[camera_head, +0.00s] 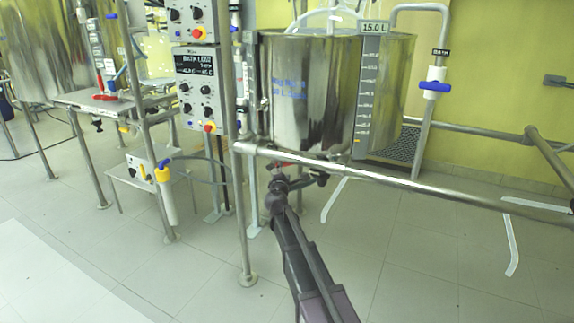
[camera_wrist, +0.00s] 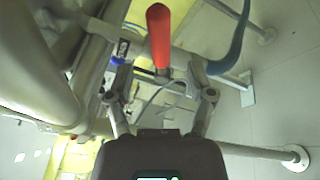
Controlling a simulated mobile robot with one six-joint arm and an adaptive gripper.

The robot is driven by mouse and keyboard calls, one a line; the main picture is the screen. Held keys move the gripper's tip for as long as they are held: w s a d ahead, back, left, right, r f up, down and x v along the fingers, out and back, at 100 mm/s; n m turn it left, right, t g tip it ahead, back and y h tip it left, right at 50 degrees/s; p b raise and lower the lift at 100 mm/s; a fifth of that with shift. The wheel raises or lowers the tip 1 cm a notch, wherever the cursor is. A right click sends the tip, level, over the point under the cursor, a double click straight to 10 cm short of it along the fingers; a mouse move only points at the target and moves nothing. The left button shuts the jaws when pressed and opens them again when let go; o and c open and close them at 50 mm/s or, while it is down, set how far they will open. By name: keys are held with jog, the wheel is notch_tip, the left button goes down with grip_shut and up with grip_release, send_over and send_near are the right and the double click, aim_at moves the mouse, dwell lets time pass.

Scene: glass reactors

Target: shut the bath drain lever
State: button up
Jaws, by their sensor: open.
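The red bath drain lever (camera_wrist: 158,36) shows large in the wrist view, at the top middle. Its lower end appears between my fingertips; I cannot tell whether it touches either finger. My gripper (camera_wrist: 160,74) is open, one finger on each side. In the head view my gripper (camera_head: 298,179) is below the steel bath (camera_head: 312,92) and just beneath the horizontal frame rail. A small bit of red (camera_head: 281,164) shows there by the rail, mostly hidden by the rail and my gripper.
The steel frame rail (camera_head: 440,190) crosses in front of the bath, close above my arm. A frame post (camera_head: 243,225) stands left of my arm. A blue curved hose (camera_wrist: 232,42) runs right of the lever. The control panel (camera_head: 198,88) is at left. Floor at right is mostly clear.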

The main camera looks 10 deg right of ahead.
aim_at(286, 165)
jog(key=x, duration=0.6)
jog(key=shift+w+d, duration=0.1)
jog(key=shift+w, duration=0.15)
grip_shut()
